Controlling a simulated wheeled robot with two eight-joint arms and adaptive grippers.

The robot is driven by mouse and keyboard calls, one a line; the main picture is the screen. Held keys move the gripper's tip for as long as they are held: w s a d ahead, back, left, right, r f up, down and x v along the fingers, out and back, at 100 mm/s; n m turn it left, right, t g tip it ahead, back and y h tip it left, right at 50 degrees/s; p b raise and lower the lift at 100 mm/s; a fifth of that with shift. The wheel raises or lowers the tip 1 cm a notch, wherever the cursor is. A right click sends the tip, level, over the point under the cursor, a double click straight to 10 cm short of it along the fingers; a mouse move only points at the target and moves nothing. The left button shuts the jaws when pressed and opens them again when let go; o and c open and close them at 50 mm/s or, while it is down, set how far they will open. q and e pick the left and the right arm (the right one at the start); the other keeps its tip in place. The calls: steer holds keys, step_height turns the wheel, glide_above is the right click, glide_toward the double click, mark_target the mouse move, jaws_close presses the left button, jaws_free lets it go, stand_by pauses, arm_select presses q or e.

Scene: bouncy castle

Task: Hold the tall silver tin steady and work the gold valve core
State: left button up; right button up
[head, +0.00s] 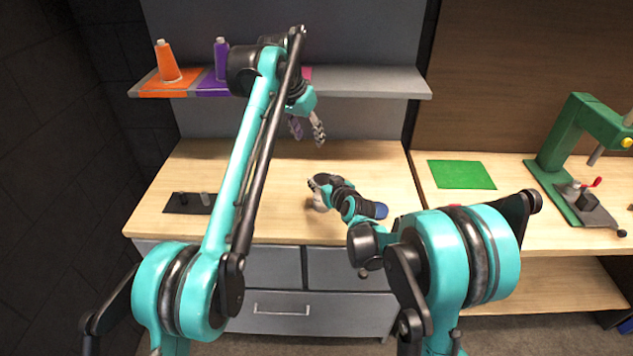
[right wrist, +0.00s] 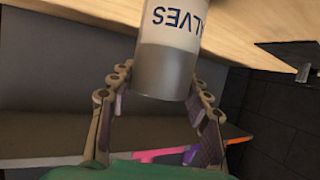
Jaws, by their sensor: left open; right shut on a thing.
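The tall silver tin (right wrist: 165,70) with a white label reading "VALVES" fills the space between the fingers of my right gripper (right wrist: 161,82) in the right wrist view. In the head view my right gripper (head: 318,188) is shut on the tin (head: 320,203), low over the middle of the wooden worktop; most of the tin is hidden. My left gripper (head: 307,130) is open and empty, raised above the back of the worktop, higher than the tin and slightly left of it. I cannot make out the gold valve core.
A dark strip (head: 179,209) with a small black piece and a grey one lies at the worktop's left. A grey shelf (head: 367,80) above holds orange and purple bottles (head: 221,58). On the right bench are a green mat (head: 461,174) and a green press (head: 578,125).

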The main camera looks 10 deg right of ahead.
steer(key=o, duration=1.3)
steer(key=v, duration=1.2)
